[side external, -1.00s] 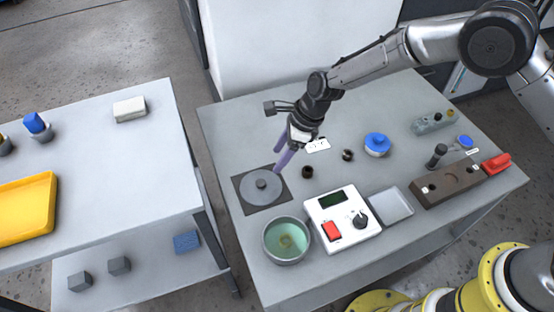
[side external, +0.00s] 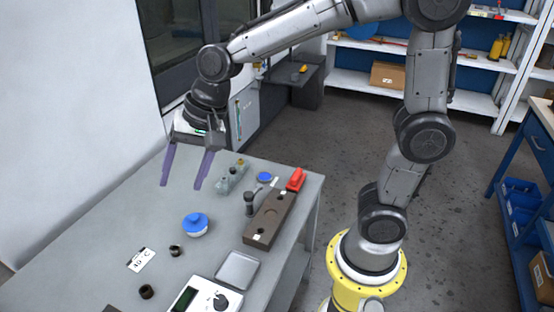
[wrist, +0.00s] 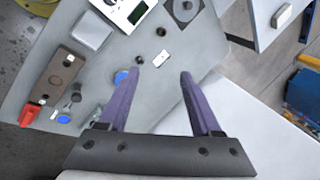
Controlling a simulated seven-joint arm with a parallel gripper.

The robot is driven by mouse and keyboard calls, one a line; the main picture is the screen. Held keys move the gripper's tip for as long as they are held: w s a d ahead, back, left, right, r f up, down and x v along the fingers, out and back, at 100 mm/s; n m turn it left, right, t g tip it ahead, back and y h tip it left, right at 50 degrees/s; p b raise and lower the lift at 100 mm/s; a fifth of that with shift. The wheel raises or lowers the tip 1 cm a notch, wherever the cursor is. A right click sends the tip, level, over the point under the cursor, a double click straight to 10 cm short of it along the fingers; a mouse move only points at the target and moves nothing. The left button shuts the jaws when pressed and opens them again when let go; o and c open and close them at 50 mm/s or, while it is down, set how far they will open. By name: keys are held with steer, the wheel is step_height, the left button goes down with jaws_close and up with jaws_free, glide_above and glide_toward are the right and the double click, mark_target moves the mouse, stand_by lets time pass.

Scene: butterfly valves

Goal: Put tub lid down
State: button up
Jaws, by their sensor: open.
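My gripper (side external: 180,186) is open with nothing between its purple fingers, above the far end of the grey table; it also shows in the wrist view (wrist: 160,71). A grey round lid with a knob (wrist: 183,6) lies on a dark square mat, partly cut off at the top of the wrist view. A small white tub with a blue knobbed lid (side external: 195,222) stands mid-table, right of and below the fingers in the side view. A flat blue disc (side external: 264,177) lies near the table's right edge. I cannot tell which piece the task calls the tub lid.
A brown block (side external: 268,217), a red piece (side external: 295,180), a grey tray (side external: 238,270) and a white control box (side external: 205,297) occupy the table's right side. Small dark rings (side external: 147,291) and a white label (side external: 141,260) lie nearer the left. The far-left tabletop is clear.

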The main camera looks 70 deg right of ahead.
steer(key=s+d+n+h, duration=0.1)
steer(key=s+d+n, duration=0.4)
steer(key=s, duration=0.4)
steer(key=s+d+r+n+t+h, duration=0.1)
steer(key=s+d+n, duration=0.3)
steer(key=s, duration=0.5)
steer(key=shift+s+d+n+t+h, duration=0.3)
steer(key=shift+s+d+n+h, duration=0.1)
steer(key=shift+d, duration=0.55)
